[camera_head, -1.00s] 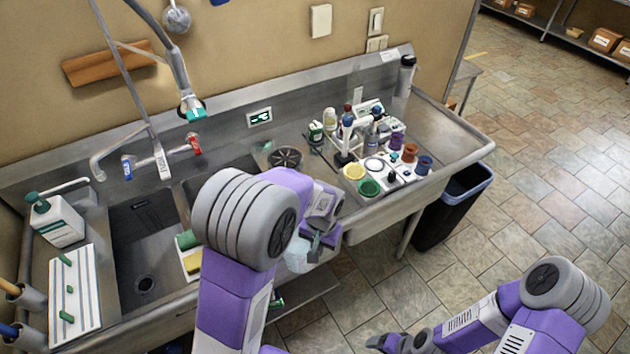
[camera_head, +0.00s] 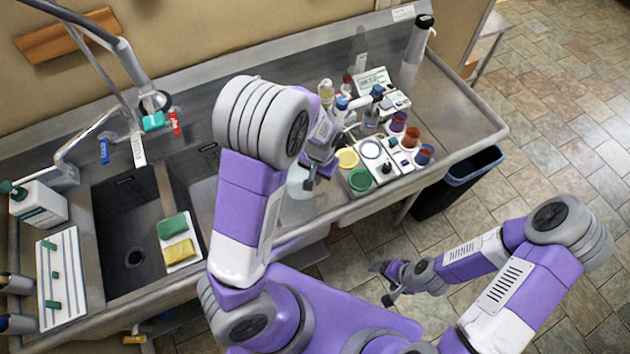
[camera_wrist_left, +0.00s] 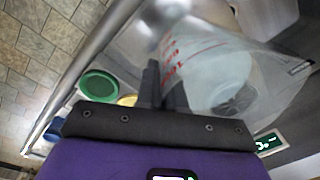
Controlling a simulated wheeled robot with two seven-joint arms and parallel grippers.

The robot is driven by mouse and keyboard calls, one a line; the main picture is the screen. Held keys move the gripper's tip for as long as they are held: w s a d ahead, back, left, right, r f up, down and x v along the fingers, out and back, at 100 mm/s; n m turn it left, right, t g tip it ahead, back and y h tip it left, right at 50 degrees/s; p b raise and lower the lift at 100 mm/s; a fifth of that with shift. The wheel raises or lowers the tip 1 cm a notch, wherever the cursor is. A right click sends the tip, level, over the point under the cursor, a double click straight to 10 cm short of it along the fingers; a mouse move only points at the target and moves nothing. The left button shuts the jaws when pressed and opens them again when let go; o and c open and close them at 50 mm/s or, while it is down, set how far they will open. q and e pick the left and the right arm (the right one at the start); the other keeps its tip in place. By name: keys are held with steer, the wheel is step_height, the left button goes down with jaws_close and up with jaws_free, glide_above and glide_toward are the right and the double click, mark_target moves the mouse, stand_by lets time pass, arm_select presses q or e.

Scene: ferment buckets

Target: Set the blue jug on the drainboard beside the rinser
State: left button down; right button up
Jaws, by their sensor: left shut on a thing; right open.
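The jug (camera_head: 298,184) is pale, translucent and bluish, with red measuring marks in the left wrist view (camera_wrist_left: 215,70). My left gripper (camera_head: 313,180) is shut on it; its dark fingers (camera_wrist_left: 168,85) grip the jug's side. The jug is over the steel drainboard (camera_head: 312,205), right of the sink basins and left of the coloured cups. I cannot tell whether it touches the surface. The round dark rinser is hidden behind my left arm in the head view; a dark round shape shows through the jug in the left wrist view. My right gripper (camera_head: 388,284) is open and empty, low over the floor.
A tray (camera_head: 402,158) with coloured cups and several bottles stands right of the jug. The sink basin (camera_head: 130,230) with a green sponge (camera_head: 171,226) and yellow sponge (camera_head: 176,252) lies left.

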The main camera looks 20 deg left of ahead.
arm_select(q)
step_height(320, 180, down, 4)
steer(key=shift+f, duration=0.1)
steer(key=shift+w+f, duration=0.2)
steer(key=shift+f, duration=0.15)
steer(key=shift+f, duration=0.1)
steer(key=c, duration=1.3)
jaws_free()
steer(key=shift+s, duration=0.1)
steer(key=shift+o, duration=0.2)
step_height(320, 180, up, 12)
steer(key=shift+d+p, duration=0.3)
steer(key=shift+p, duration=0.15)
